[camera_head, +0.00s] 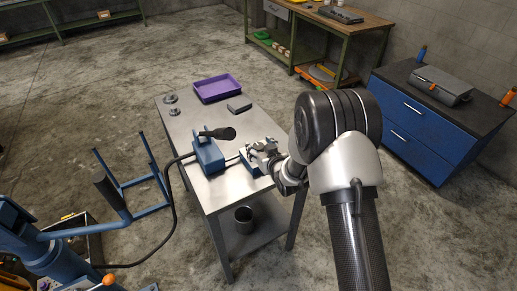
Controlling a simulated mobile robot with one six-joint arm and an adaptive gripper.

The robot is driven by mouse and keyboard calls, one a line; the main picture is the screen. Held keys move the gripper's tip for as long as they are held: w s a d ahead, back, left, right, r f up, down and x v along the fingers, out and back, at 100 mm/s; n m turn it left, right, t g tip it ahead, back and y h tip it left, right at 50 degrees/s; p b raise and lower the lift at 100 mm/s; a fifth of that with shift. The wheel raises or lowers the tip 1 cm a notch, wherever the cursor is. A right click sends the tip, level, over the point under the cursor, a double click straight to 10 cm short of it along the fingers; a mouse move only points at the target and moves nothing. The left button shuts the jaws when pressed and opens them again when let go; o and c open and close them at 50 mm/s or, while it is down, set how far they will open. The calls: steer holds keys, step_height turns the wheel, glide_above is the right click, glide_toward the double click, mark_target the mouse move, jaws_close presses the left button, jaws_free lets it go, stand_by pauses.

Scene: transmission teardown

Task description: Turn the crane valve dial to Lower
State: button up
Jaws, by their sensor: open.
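A blue unit (208,157) with a black-ended lever (218,133) stands on the metal table (195,120). A black hose (172,195) runs from it towards the blue crane (75,250) at lower left. A smaller blue part (250,165) sits just right of the unit, partly hidden by my gripper. My gripper (254,152) is open, right beside or over this smaller part; I cannot tell whether they touch. The valve dial and its setting cannot be made out at this size.
A purple tray (218,98), a dark grey block (239,104) and small round metal parts (171,104) lie on the table's far half. A metal bucket (244,219) stands on its lower shelf. A blue cabinet (412,130) stands at right. Open floor lies behind the table.

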steer(key=shift+x, duration=0.9)
steer(key=shift+c, duration=0.2)
steer(key=c, duration=1)
